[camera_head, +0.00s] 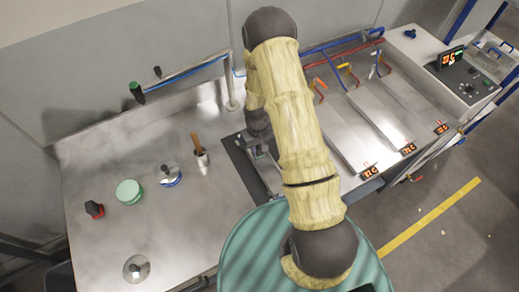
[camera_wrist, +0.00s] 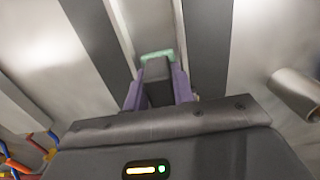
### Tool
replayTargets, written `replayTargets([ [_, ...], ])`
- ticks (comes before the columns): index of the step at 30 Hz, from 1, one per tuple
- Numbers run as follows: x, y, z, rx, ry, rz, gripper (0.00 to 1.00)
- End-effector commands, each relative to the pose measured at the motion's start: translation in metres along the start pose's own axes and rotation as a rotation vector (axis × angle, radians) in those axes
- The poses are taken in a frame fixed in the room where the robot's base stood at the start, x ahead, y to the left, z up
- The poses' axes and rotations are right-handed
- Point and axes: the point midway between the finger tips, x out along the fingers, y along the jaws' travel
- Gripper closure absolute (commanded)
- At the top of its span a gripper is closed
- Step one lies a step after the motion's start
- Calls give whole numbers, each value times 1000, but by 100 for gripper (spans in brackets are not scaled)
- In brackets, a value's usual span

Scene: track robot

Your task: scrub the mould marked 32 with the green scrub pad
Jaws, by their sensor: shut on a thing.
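My gripper (camera_head: 262,155) is low over a narrow steel strip with dark borders, left of the long steel trays. In the wrist view its purple fingers (camera_wrist: 158,90) are shut on a dark block with a mint-green edge, which looks like the green scrub pad (camera_wrist: 158,54). The pad is over the pale strip (camera_wrist: 150,22) between dark bands; I cannot tell whether it touches. Several steel trays (camera_head: 345,125) with small red displays lie to the right. The nearest display (camera_head: 370,172) seems to read 32, but the digits are blurred. My arm hides part of this area.
On the steel table at left stand a red-and-black knob (camera_head: 95,209), a mint-green round thing (camera_head: 129,191), a blue-rimmed thing (camera_head: 170,175), a wooden-handled tool (camera_head: 197,145) and a round steel lid (camera_head: 136,268). A blue-striped tap (camera_head: 185,73) reaches over the back.

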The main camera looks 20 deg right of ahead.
Motion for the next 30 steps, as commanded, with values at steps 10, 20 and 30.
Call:
replayTargets([
  [10,2,0,-14,0,0,-1,93],
  [20,3,0,-17,-1,2,-1,93],
  [30,2,0,-36,-1,2,0,93],
])
